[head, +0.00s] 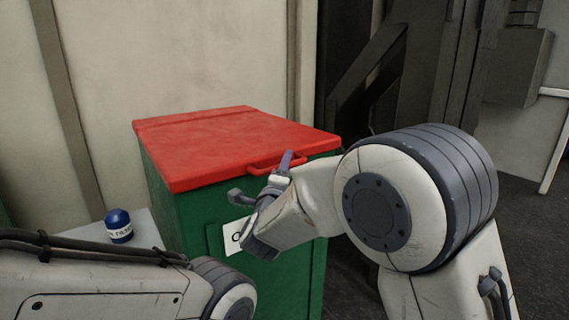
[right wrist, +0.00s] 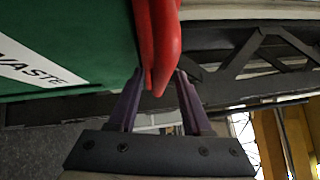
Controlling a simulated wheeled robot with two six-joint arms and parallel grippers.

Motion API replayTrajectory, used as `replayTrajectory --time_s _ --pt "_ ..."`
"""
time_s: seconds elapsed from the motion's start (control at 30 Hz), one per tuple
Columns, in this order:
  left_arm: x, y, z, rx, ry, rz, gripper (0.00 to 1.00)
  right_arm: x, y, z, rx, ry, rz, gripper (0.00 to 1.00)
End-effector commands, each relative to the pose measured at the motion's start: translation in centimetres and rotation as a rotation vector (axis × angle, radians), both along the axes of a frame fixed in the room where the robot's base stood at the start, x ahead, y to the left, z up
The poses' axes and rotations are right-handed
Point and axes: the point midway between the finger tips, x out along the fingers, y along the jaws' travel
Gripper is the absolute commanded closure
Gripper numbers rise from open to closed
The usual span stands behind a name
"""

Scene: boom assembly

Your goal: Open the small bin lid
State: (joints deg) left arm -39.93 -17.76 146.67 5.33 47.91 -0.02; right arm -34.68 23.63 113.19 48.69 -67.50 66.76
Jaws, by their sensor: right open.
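The small bin (head: 185,215) is a green box with a red lid (head: 235,142). The lid lies flat and closed on top, with a red handle (head: 275,166) at its front edge. My right gripper (head: 285,162) is at this handle. In the right wrist view the red handle (right wrist: 162,60) reaches in between the tips of the two open purple fingers of my right gripper (right wrist: 160,80). A gap shows beside the handle, and I cannot tell whether either finger touches it. My left arm is at the lower left, and its gripper is out of view.
A blue canister (head: 118,226) with a white label stands on a pale surface (head: 80,232) left of the bin. A pale wall (head: 180,55) is behind the bin. Dark metal beams (head: 385,70) stand behind on the right. Dark floor is open at the right.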

Motion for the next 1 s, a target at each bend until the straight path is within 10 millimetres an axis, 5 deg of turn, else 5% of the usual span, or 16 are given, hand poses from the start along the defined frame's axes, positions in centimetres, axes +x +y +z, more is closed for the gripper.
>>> replayTrajectory --time_s 0.1,0.23,1.0 --pt "-0.01 0.00 -0.03 0.000 0.000 0.000 1.00 -0.02 0.57 -0.04 0.000 0.000 0.007 0.51" --pt "-0.01 0.00 -0.03 0.000 0.000 0.000 1.00 -0.02 0.72 -0.03 0.000 0.001 0.009 1.00" --pt "-0.01 0.00 -0.03 0.000 0.000 0.000 1.00 -0.05 0.53 -0.10 -0.001 0.002 0.008 1.00"
